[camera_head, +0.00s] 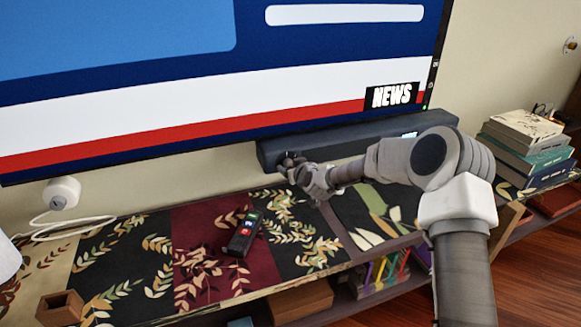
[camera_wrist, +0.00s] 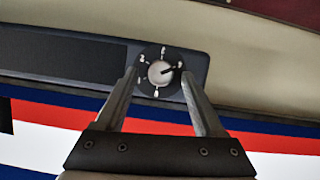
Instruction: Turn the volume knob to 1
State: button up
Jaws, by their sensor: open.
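The volume knob (camera_wrist: 160,73) is a small silver round knob on a dark dial with white marks around it. Its dark pointer aims to the right and slightly up in the wrist view; the marks are too small to read surely. The dial sits on the face of a dark soundbar (camera_wrist: 80,55), which also shows in the head view (camera_head: 345,143). My gripper (camera_wrist: 160,77) is open, with one finger on each side of the knob. Whether the fingers touch it I cannot tell. In the head view my gripper (camera_head: 291,165) is at the soundbar's left end and hides the knob.
A large TV (camera_head: 200,95) hangs above the soundbar. On the patterned shelf top (camera_head: 205,222) lie a dark handheld device (camera_head: 244,236) and a brown box (camera_head: 60,307). A white plug device (camera_head: 62,192) is at left, and stacked books (camera_head: 525,140) are at right.

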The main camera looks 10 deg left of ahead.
jog(key=shift+w+a+f, duration=0.2)
jog(key=shift+w+f, duration=0.05)
jog(key=shift+w, duration=0.2)
jog(key=shift+c, duration=0.2)
grip_shut()
